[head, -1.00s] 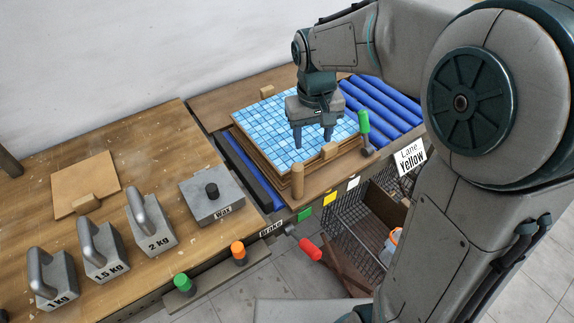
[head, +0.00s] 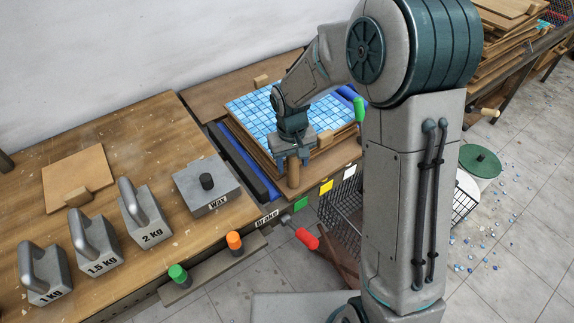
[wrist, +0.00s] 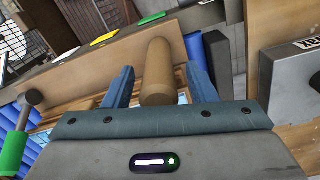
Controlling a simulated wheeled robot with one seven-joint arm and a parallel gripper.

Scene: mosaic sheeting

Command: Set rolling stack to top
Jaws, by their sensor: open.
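My arm hides part of the stack's right side and the rollers beyond. A red-gripped brake handle (head: 307,238) sticks out below the Brake label.
The left bench holds weights (head: 145,215), a Wax block (head: 207,187) and a board (head: 78,175). Green (head: 178,273) and orange (head: 235,241) knobs sit along the front. A wire cart (head: 342,212) is below.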

